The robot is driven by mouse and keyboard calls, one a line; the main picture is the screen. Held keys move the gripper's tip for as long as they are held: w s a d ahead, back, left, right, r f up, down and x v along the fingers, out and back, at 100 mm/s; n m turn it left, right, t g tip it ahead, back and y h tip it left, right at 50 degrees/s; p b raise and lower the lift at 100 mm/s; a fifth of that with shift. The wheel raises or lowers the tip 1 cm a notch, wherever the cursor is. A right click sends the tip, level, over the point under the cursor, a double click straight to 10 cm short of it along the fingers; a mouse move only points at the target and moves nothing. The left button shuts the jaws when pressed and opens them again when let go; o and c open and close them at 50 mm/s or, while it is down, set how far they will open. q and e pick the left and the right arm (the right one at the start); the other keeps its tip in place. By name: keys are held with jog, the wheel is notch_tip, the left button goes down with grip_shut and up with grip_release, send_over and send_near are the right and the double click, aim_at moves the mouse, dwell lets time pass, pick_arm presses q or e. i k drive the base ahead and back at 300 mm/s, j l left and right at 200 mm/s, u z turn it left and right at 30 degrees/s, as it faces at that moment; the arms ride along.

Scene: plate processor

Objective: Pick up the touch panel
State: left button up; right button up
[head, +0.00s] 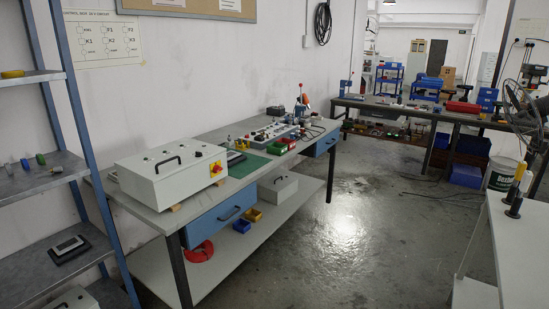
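A flat dark device with a pale screen-like face (70,246) lies on the lower grey shelf at the left. It looks like a touch panel, but it is too small to be sure. Another flat dark device (235,158) lies on the workbench, partly hidden behind the large grey control box (172,172). I cannot tell which of the two is the touch panel. Neither of my grippers is in view.
The blue-framed shelf rack (62,80) fills the left edge. The workbench (225,185) along the wall holds a green mat (247,166) and several parts. A white table (510,250) stands at the right. The grey floor (350,220) between them is mostly clear.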

aim_at(231, 156)
jog(key=i+l+z, duration=0.1)
jog(key=i+z, duration=0.4)
jog(key=i, duration=1.2)
jog(key=i+l+u, duration=0.15)
jog(key=i+u, duration=0.25)
jog(key=i, duration=0.2)
jog(key=i+l+u, duration=0.4)
jog(key=i, duration=0.2)
jog(key=i+l+u, duration=0.4)
jog(key=i, duration=0.15)
